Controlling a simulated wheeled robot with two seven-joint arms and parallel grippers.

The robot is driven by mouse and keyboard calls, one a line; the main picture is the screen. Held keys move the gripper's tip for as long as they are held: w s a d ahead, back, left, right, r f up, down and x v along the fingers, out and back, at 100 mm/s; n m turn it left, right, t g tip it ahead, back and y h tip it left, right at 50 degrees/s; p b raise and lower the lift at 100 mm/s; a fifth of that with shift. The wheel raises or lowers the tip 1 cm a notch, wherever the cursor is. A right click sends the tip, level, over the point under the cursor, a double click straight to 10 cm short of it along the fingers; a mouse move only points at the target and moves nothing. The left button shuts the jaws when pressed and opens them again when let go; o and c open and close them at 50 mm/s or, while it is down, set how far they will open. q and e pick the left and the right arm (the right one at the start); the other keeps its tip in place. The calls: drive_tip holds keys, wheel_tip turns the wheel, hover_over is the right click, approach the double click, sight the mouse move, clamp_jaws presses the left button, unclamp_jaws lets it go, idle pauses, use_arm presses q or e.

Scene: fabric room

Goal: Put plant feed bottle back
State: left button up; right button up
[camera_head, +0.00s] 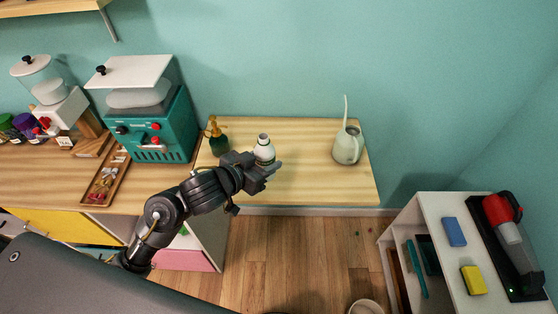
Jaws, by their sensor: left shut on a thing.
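The plant feed bottle (264,148) is white with a rounded cap and a dark band low on its body. It stands upright at the wooden shelf (310,183) along the wall. My left gripper (268,167) is shut on the bottle from the front, low on its body. The fingers and wrist hide the bottle's lower part, so I cannot tell whether its base touches the shelf. My right gripper does not show.
A dark green spray bottle (217,137) with an amber top stands just left of the held bottle. A pale watering can (347,146) stands to the right, with clear shelf between. A teal machine (150,125) stands at the left. A white cabinet (450,265) stands at the lower right.

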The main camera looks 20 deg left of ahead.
use_arm(q)
drive_tip(key=shift+w+f, duration=0.1)
drive_tip(key=shift+w, duration=0.1)
drive_tip(key=shift+w+d+f+p, duration=0.1)
drive_tip(key=shift+w+f, duration=1.55)
drive_tip(key=shift+w, duration=0.65)
drive_tip(key=shift+w+d+f+p, duration=0.1)
drive_tip(key=shift+w+f+p, duration=0.05)
drive_tip(key=shift+w+f, duration=1.8)
drive_tip(key=shift+w+f+p, duration=0.1)
drive_tip(key=shift+w+f, duration=1.25)
drive_tip(key=shift+w, duration=1.25)
drive_tip(key=shift+f+p, duration=0.65)
drive_tip(key=shift+f, duration=0.8)
